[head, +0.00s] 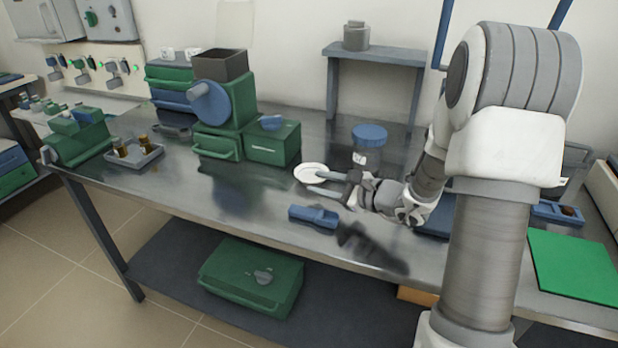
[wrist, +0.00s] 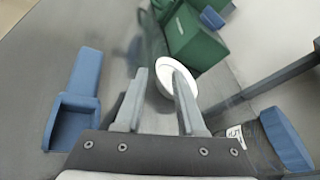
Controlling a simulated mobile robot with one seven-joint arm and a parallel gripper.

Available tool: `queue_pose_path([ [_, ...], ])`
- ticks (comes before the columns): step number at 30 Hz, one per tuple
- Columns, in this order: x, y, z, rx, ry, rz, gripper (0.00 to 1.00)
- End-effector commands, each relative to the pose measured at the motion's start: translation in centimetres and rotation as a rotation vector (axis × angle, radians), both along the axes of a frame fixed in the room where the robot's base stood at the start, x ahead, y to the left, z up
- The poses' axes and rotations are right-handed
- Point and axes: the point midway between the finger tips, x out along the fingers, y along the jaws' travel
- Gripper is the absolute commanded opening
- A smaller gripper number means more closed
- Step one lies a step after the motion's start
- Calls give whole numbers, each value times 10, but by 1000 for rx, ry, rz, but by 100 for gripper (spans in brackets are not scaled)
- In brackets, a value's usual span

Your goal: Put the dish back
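A white round dish (head: 308,170) is at my fingertips above the middle of the steel table, and it shows in the wrist view (wrist: 166,76). My gripper (head: 316,182) is reaching left, its two fingers apart in the wrist view (wrist: 159,74). One finger overlaps the dish in the picture; the other is to the left of its rim. I cannot tell whether either finger touches the dish, or whether the dish rests on the table. No full grip on it shows.
A blue scoop-shaped holder (head: 313,216) lies in front of my gripper, and a blue-lidded jar (head: 369,136) stands behind it. Green drawer boxes (head: 273,146) and a green furnace-like unit with a blue round part (head: 210,104) stand left. A grey tray (head: 134,158) holds small bottles.

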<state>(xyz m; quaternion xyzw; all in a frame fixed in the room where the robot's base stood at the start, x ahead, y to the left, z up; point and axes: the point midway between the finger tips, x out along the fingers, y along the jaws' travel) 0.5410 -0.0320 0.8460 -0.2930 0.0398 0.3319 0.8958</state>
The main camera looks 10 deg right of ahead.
Motion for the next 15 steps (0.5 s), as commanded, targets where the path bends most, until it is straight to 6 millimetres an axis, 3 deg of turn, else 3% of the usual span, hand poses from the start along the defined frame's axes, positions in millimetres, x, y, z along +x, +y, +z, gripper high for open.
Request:
queue_pose_path([
  [6, -36, -27, 14, 0, 1, -3, 38],
  [15, -58, -42, 20, 0, 0, 0, 38],
])
